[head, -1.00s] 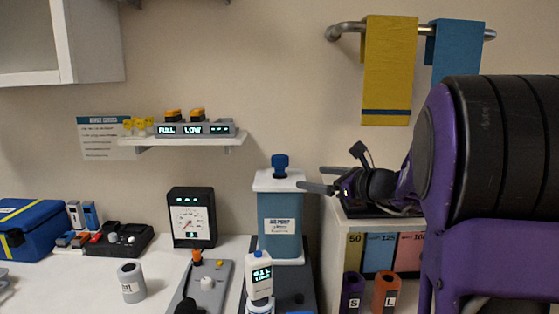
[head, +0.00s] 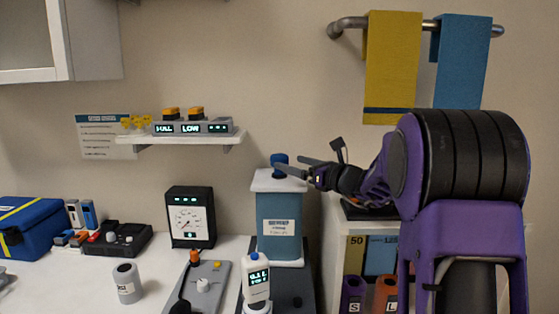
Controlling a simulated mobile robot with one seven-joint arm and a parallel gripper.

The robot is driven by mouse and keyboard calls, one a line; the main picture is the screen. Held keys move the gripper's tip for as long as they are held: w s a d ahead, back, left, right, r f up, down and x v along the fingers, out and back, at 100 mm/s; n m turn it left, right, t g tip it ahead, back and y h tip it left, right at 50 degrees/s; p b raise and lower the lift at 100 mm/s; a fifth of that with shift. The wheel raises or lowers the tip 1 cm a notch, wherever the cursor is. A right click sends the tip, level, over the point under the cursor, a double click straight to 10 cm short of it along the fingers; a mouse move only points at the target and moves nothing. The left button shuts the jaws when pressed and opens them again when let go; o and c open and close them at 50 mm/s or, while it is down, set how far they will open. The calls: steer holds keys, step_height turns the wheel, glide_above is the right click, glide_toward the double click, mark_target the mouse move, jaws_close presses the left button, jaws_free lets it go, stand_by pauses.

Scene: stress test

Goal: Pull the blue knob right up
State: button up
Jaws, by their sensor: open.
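The blue knob (head: 279,158) tops a blue-grey pump box (head: 279,240) with a white lid (head: 262,182) and a white front label. The knob sits low, just above the lid. My gripper (head: 287,162) is open and reaches in from the right at knob height. Its near finger overlaps the knob's lower part in the head view. Its far finger tip is just right of the knob. I cannot tell whether either finger touches it. The knob's stem is hidden.
A white bottle with a display (head: 256,282) stands in front of the pump box. A black gauge (head: 191,217) is to its left. A shelf (head: 180,138) with lit switches is on the wall. A white cabinet with orange (head: 386,296) and purple cylinders is at right.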

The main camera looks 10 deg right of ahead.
mark_target(286, 161)
steer(key=x, duration=0.6)
jaws_close()
stand_by(0.4)
